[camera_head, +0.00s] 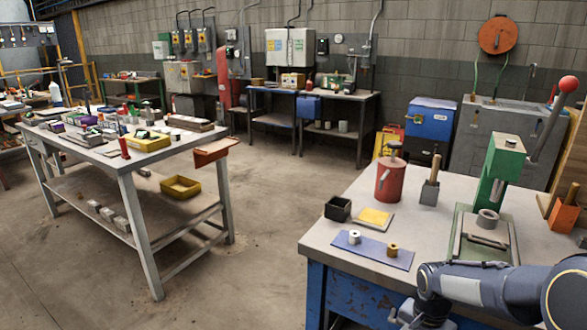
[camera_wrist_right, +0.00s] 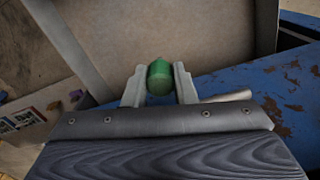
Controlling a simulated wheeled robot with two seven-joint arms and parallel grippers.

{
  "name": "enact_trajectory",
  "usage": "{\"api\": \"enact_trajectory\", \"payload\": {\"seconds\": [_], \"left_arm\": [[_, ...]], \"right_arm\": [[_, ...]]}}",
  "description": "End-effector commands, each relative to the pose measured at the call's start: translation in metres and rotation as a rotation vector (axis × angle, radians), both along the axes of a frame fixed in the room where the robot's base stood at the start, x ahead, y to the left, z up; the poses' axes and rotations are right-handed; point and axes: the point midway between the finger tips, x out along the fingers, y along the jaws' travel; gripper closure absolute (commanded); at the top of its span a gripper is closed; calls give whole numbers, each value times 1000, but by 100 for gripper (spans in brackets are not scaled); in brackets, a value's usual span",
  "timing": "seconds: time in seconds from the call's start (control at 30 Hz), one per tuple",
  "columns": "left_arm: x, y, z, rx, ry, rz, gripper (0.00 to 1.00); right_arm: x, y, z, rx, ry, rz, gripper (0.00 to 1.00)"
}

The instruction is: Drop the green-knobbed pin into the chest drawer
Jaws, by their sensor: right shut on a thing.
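My right gripper (camera_wrist_right: 159,85) is shut on the green-knobbed pin; its rounded green knob (camera_wrist_right: 160,77) shows between the two pale fingers in the right wrist view. The rest of the pin is hidden. In the head view my right gripper (camera_head: 422,316) is at the bottom edge, in front of the workbench's blue side, and the pin cannot be made out there. In the wrist view a tan panel with grey edges (camera_wrist_right: 185,30) lies beyond the knob; I cannot tell whether it is the chest drawer. My left gripper is not in view.
The workbench's worn blue side (camera_head: 352,297) is close to my right gripper. On its top are a blue mat (camera_head: 372,254) with two small spools, a black box (camera_head: 338,208), a red canister (camera_head: 390,182) and a green press (camera_head: 497,170). Open floor lies left.

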Motion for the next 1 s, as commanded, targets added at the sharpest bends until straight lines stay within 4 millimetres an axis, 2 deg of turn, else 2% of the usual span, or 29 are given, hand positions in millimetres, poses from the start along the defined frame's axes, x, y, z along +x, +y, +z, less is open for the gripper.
{"api": "enact_trajectory", "payload": {"seconds": [0.1, 0.13, 0.3, 0.63, 1.0], "left_arm": [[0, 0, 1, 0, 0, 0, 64], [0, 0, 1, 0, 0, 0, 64], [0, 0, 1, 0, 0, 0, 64], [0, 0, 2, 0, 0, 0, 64], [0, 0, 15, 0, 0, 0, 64]], "right_arm": [[0, 0, 1, 0, 0, 0, 98], [0, 0, 1, 0, 0, 0, 72], [0, 0, 1, 0, 0, 0, 50], [1, 0, 6, 0, -3, 0, 50], [1, 0, 65, 1, -5, 1, 50]]}}
